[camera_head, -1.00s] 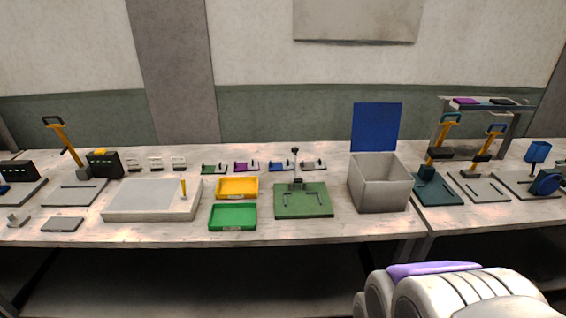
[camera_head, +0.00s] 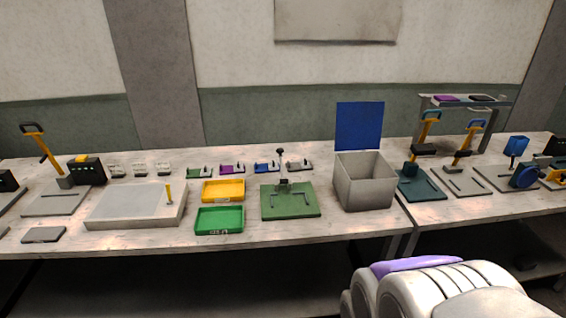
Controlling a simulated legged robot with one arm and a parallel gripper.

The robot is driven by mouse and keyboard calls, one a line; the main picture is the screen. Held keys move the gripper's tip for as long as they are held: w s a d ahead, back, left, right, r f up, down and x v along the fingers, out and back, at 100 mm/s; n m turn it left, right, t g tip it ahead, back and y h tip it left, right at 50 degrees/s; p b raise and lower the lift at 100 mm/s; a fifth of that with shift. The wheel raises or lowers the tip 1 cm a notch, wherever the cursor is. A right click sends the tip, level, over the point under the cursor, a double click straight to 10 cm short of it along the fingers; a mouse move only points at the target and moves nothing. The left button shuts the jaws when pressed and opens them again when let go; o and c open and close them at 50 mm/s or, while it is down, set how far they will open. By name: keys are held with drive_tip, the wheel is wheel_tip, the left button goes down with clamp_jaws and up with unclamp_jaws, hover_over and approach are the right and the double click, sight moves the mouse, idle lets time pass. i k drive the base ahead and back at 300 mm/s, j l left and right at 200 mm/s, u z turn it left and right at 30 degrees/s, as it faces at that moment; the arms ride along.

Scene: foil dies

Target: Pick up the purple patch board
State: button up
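Two purple things show, and I cannot tell for certain which one is the patch board. A flat purple piece (camera_head: 446,98) lies on top of the raised grey shelf (camera_head: 468,104) at the back right. A small purple piece (camera_head: 232,168) sits at the back of the left table, in a row between a green piece (camera_head: 200,172) and a blue piece (camera_head: 266,166). My gripper is not in view. Only a white and purple part of my own body shows at the bottom right, well in front of the tables.
A grey box (camera_head: 365,185) with a raised blue lid (camera_head: 359,126) stands on the left table (camera_head: 140,240). Yellow (camera_head: 223,190) and green (camera_head: 219,219) trays and a green fixture (camera_head: 290,203) are left of it. A dark flat piece (camera_head: 483,97) shares the shelf. Yellow-handled levers (camera_head: 424,133) stand before the shelf.

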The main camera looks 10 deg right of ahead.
sight(225, 170)
drive_tip(key=i+j+z, duration=0.1)
drive_tip(key=j, duration=0.25)
drive_tip(key=i+j+z, duration=0.1)
drive_tip(key=i+j, duration=0.15)
drive_tip(key=j, duration=0.15)
drive_tip(key=i+j+z, duration=0.1)
drive_tip(key=j, duration=0.3)
drive_tip(key=i+j+z, duration=0.15)
drive_tip(key=j, duration=0.25)
drive_tip(key=i+j+z, duration=0.1)
drive_tip(key=j, duration=0.35)
drive_tip(key=i+j+z, duration=0.1)
drive_tip(key=j, duration=0.3)
drive_tip(key=i+j+z, duration=0.1)
drive_tip(key=j, duration=0.35)
drive_tip(key=i, duration=0.1)
